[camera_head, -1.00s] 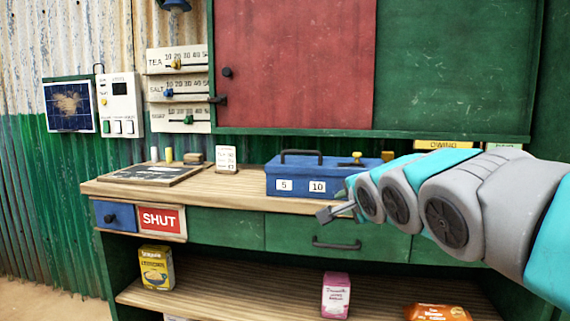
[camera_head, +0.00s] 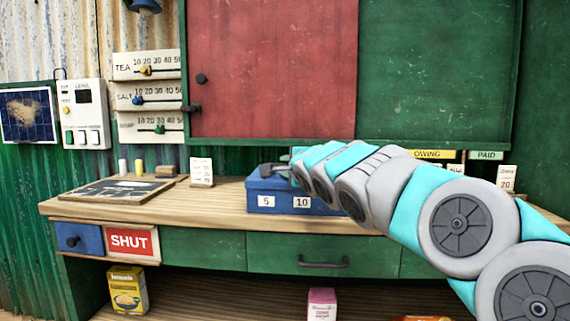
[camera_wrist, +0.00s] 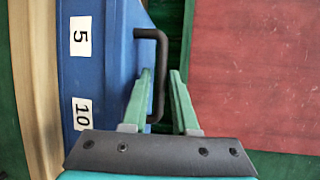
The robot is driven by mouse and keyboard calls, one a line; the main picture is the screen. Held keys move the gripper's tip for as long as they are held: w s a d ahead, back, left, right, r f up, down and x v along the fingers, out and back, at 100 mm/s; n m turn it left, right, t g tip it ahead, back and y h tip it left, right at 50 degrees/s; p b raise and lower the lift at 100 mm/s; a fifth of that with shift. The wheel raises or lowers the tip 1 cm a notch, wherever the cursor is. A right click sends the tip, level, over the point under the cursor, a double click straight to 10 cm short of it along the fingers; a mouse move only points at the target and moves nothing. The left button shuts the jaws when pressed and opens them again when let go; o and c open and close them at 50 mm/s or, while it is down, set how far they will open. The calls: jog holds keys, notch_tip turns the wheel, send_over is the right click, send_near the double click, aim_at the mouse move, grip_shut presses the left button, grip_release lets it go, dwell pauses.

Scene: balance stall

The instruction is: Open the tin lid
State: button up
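The blue tin (camera_head: 262,185) stands on the counter with its lid down and labels 5 and 10 on its front. It also fills the left of the wrist view (camera_wrist: 95,65), with its dark lid handle (camera_wrist: 150,34) beside it. My gripper (camera_wrist: 161,72) is open, its two green fingers apart. The long bar of the handle lies between the fingers in that view, but I cannot tell whether they touch it. In the head view my gripper (camera_head: 290,166) is at the tin's top, and my arm hides the tin's right part and most of the handle.
A dark slate board (camera_head: 115,190) and a small price card (camera_head: 201,172) are left of the tin on the counter. Behind is a red panel (camera_head: 270,70) on a green wall. More cards stand at the right, near my arm.

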jog(key=shift+w+a, duration=0.15)
jog(key=shift+w, duration=0.15)
grip_shut()
jog(key=shift+f, duration=0.1)
dwell(1.3)
